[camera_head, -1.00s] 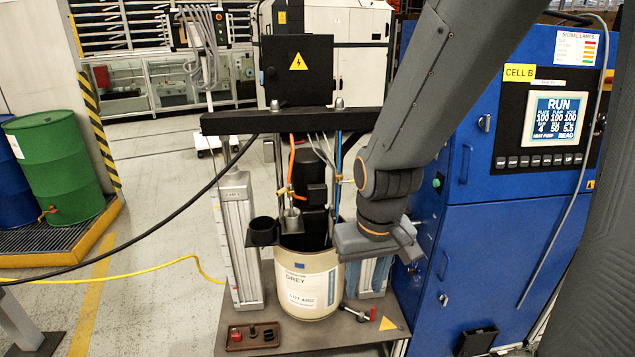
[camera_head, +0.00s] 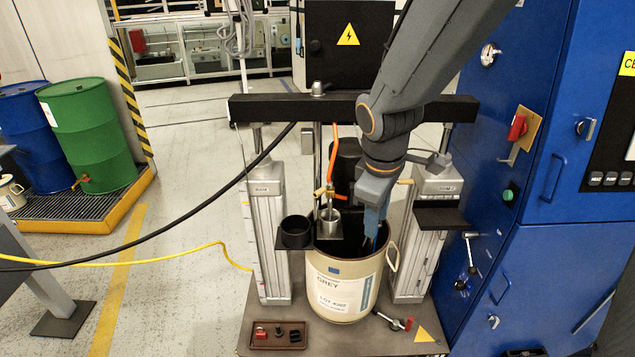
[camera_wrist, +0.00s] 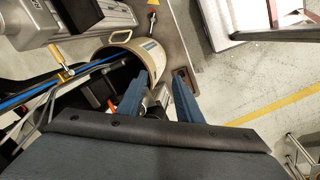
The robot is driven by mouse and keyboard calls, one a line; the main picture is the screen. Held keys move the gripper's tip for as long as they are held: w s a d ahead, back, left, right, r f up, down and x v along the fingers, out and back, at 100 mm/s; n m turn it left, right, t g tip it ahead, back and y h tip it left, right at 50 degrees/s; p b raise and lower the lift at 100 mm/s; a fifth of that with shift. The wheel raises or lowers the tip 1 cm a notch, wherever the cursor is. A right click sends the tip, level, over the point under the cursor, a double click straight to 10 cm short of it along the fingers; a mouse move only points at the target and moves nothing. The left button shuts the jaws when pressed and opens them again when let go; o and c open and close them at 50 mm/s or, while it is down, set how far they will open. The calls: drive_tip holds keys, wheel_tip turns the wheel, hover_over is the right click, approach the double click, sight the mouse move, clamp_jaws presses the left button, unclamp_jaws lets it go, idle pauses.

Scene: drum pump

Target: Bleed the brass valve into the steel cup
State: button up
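The steel cup (camera_head: 329,216) stands upright on a small dark shelf above the pail. Directly above it, a brass valve (camera_head: 326,191) hangs on an orange hose. My gripper (camera_head: 371,234) points down over the pail's right side, to the right of the cup and apart from it. In the wrist view its two blue fingers (camera_wrist: 160,75) are spread, with nothing gripped. Another brass fitting (camera_head: 404,182) shows behind and right of my gripper; a brass handle beside blue hoses also shows in the wrist view (camera_wrist: 62,76). A grey metal part between the finger bases is unclear.
The cream pail (camera_head: 340,290) stands between two pump columns. An empty black ring holder (camera_head: 295,232) is left of the cup. A black crossbar (camera_head: 270,108) spans above. A dark shelf (camera_head: 441,217) and the blue cabinet (camera_head: 545,250) are to the right. A brown tray (camera_head: 277,337) lies in front.

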sight(317, 192)
drive_tip(key=w+a+r+n+t+p, duration=0.1)
drive_tip(key=w+a+r+n+t, duration=0.35)
drive_tip(key=w+a+n, duration=0.75)
drive_tip(key=shift+w+f+n+g+h+p, duration=0.25)
drive_tip(key=shift+f+n, duration=0.35)
drive_tip(key=shift+f, duration=0.4)
drive_tip(key=shift+w+f+n+g+p, duration=0.15)
drive_tip(key=shift+f+n+g, duration=0.35)
drive_tip(key=shift+f, duration=0.5)
drive_tip(key=shift+w+f+n+g+h+p, duration=0.1)
drive_tip(key=shift+w+f+n+g+h, duration=0.1)
drive_tip(key=shift+f+n, duration=0.65)
drive_tip(key=shift+f, duration=0.15)
clamp_jaws()
